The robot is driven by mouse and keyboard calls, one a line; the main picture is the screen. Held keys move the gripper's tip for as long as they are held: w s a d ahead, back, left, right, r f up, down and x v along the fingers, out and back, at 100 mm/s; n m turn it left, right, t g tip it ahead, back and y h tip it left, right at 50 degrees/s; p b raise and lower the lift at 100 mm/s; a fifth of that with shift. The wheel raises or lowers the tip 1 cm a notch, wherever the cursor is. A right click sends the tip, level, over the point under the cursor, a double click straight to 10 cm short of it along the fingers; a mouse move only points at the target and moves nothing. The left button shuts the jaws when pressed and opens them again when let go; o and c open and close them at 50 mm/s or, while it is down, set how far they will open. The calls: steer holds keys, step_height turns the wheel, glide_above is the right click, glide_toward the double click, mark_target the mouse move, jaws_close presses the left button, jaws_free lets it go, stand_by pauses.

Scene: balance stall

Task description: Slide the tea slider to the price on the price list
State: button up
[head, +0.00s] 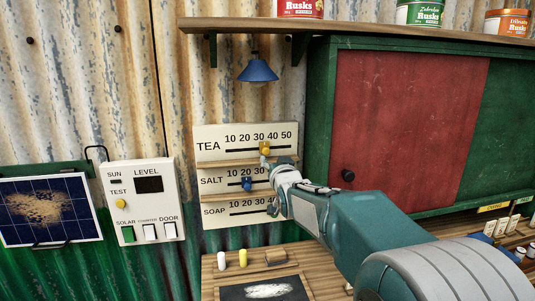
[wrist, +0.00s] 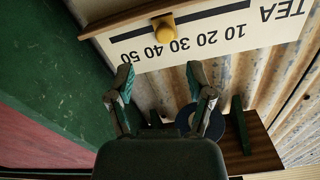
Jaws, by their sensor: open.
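The price board (head: 212,133) hangs on the corrugated wall, with rows marked TEA, SALT and SOAP, each numbered 10 to 50. The yellow tea slider (head: 264,148) stands between 30 and 40 on the top row. It also shows in the wrist view (wrist: 172,38), where the board appears upside down. My gripper (head: 268,187) is open in front of the board's right part, just below the tea slider. In the wrist view my open gripper (wrist: 165,84) is empty, its fingers apart from the knob. I cannot make out a price list with readable prices.
The blue salt slider (head: 246,184) is close left of my gripper; the soap slider is not visible. A wooden ledge runs under the tea row. A green cabinet (head: 318,110) with a red door stands right. A blue lamp (head: 257,72) hangs above. A dark slate (head: 235,293) lies below.

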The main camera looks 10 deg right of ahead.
mark_target(266, 152)
steer(key=w, duration=0.4)
steer(key=w+a, duration=0.1)
steer(key=w, duration=0.2)
steer(key=shift+w+d, duration=0.3)
steer(key=shift+w, duration=0.3)
steer(key=shift+a, duration=0.15)
jaws_close()
